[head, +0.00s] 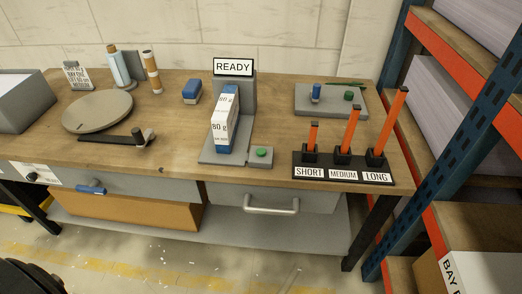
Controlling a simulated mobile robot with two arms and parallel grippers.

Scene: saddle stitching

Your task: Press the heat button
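A grey machine (243,92) stands in the middle of the bench with a READY sign (233,66) on top. A green button (261,152) sits on a small grey base at its front right. A second green button (349,95) is on a grey plate (330,108) at the back right, beside a small blue piece (316,92). No label marks either button as heat. Neither of my grippers is in view.
A rack marked SHORT, MEDIUM, LONG (343,174) holds upright orange sticks at the front right. A round grey disc (97,111), a black lever (112,139) and a blue block (191,91) lie left of the machine. Tall shelving (457,100) stands at the right.

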